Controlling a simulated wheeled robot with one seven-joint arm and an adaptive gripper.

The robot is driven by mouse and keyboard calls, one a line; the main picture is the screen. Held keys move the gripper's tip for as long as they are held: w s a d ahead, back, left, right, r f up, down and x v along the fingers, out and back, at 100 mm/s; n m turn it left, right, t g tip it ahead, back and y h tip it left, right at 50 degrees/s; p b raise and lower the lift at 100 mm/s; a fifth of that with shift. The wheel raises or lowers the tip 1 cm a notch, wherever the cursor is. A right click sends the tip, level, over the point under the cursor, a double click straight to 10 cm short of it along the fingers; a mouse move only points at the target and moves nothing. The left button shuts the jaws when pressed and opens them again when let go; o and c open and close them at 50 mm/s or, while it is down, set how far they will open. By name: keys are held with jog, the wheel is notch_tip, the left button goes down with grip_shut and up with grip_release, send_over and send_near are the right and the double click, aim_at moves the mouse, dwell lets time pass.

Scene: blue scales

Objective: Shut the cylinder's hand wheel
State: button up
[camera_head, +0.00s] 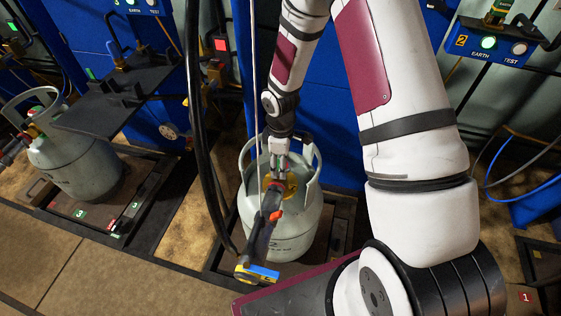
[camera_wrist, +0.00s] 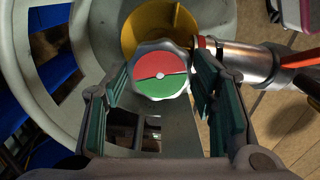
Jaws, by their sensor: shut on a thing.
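The grey gas cylinder (camera_head: 298,222) stands upright on a scale in the middle of the head view, its collar open around the valve. The hand wheel (camera_wrist: 161,84) shows in the wrist view as a silvery scalloped knob with a red and green face. My gripper (camera_wrist: 162,78) has its green-padded fingers on the left and right of the wheel and is shut on it. In the head view my gripper (camera_head: 279,158) reaches down inside the collar and hides most of the wheel. A metal filling connector (camera_wrist: 240,63) sits on the valve, to the wheel's right.
A yellow ring (camera_wrist: 160,28) lies just beyond the wheel. A black hose (camera_head: 196,130) hangs left of the cylinder. Another cylinder (camera_head: 75,160) stands on the left scale, near a black shelf (camera_head: 115,103). Blue panels stand behind. Open floor (camera_head: 130,285) lies in front.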

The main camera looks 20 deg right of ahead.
jog(key=m, duration=0.5)
jog(key=shift+m, duration=0.3)
jog(key=m, duration=0.9)
jog(key=shift+m+p, duration=0.3)
jog(key=shift+m, duration=0.1)
jog(key=shift+m+p, duration=0.35)
jog(key=shift+m, duration=2.25)
jog(key=o, duration=1.1)
jog(key=shift+o, duration=0.2)
